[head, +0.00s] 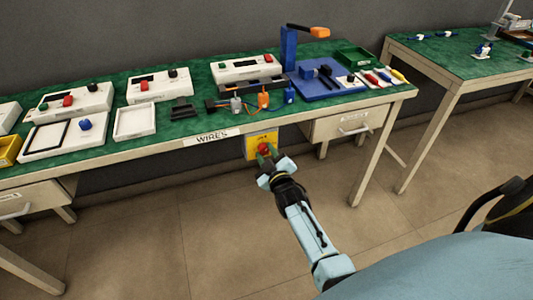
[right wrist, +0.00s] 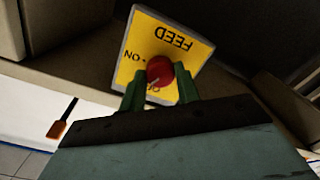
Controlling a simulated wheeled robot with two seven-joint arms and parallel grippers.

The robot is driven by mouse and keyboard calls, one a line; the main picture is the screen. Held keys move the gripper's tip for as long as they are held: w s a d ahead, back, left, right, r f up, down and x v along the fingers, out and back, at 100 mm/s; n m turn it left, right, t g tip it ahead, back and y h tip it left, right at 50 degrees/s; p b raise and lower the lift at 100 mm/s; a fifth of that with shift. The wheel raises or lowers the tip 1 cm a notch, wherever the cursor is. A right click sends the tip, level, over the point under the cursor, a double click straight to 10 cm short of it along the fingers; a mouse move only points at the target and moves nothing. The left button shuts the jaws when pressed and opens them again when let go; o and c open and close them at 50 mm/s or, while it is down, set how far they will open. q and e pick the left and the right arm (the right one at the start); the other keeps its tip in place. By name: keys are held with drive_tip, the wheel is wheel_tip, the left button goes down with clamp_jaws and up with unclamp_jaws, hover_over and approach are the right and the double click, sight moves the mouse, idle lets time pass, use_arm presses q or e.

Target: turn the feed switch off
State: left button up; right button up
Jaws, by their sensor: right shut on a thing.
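The feed switch is a yellow plate (head: 262,139) with a red knob (head: 264,148), hung under the front edge of the bench. In the right wrist view the plate (right wrist: 168,45) reads FEED and ON, upside down, and the round red knob (right wrist: 160,71) sits at its lower part. My right gripper (head: 267,153) reaches up to the plate. In the right wrist view its green fingers (right wrist: 160,92) stand on either side of the knob, shut on it. Part of the lettering below the knob is hidden. My left gripper does not show.
The green-topped bench (head: 190,133) carries several white control boxes, a blue stand (head: 289,48) and tools. A drawer (head: 350,123) is right of the switch. A second bench (head: 450,62) stands further right. The floor (head: 200,220) in front is clear.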

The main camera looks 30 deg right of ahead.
drive_tip(key=n, duration=0.3)
drive_tip(key=shift+f+n+b, duration=0.1)
drive_tip(key=shift+n+b, duration=0.2)
drive_tip(key=shift+n, duration=0.4)
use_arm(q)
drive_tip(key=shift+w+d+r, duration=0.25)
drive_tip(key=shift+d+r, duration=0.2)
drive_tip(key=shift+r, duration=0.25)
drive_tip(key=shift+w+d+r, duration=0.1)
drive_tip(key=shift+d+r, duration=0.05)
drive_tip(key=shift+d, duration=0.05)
use_arm(e)
drive_tip(key=shift+n, duration=0.4)
drive_tip(key=o, duration=0.9)
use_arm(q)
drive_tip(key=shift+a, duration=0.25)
use_arm(e)
drive_tip(key=shift+o, duration=0.4)
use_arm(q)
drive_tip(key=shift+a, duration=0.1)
use_arm(e)
drive_tip(key=shift+s, duration=0.1)
